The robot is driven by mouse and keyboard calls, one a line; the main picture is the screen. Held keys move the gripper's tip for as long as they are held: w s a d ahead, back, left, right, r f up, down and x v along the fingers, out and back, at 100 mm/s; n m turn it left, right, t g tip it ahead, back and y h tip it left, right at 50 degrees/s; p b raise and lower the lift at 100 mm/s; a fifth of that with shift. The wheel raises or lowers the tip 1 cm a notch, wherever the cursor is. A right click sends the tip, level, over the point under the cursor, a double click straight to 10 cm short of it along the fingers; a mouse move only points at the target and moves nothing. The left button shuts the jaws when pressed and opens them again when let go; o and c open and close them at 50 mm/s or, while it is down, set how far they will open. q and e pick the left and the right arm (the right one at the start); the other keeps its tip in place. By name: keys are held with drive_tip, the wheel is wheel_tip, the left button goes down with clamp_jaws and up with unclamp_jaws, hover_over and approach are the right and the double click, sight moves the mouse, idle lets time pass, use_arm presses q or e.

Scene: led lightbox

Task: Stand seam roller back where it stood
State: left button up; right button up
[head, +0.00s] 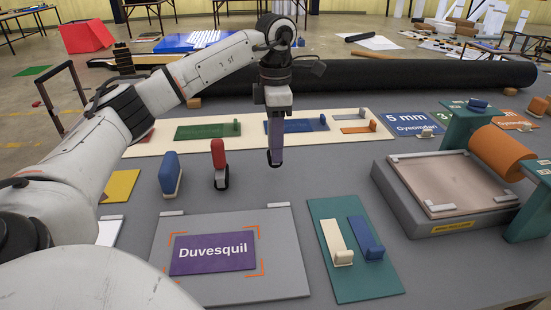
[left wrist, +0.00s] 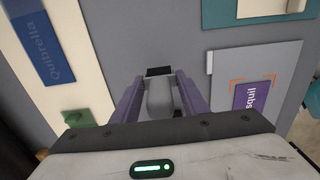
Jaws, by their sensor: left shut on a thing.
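My left gripper (head: 276,140) points down over the grey table, behind the board marked Duvesquil. It is shut on a slim grey tool, seemingly the seam roller (left wrist: 159,98), whose grey body shows between the two purple-grey fingers in the left wrist view. A black end (left wrist: 159,72) sticks out past it. In the head view the fingers hide most of the tool, and a dark end shows at the bottom. I cannot tell whether it touches the table. A red-handled tool (head: 218,153) with a black lower part stands upright to the left, apart from the gripper. My right gripper is out of view.
A blue block-like tool (head: 170,174) stands further left. The Duvesquil board (head: 285,283) lies in front, with a teal mat (head: 327,208) to its right. A grey lightbox (head: 391,190) stands at right, near an orange roll (head: 501,153). A long dark roll (head: 400,73) lies behind.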

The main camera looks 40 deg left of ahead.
use_arm(q)
drive_tip(key=shift+f, duration=2)
drive_tip(key=shift+f, duration=0.1)
drive_tip(key=o, duration=1.1)
drive_tip(key=shift+f, duration=0.1)
drive_tip(key=shift+c, duration=0.2)
wheel_tip(320, 180, up, 12)
drive_tip(key=shift+r+p, duration=0.25)
drive_tip(key=shift+p, duration=0.3)
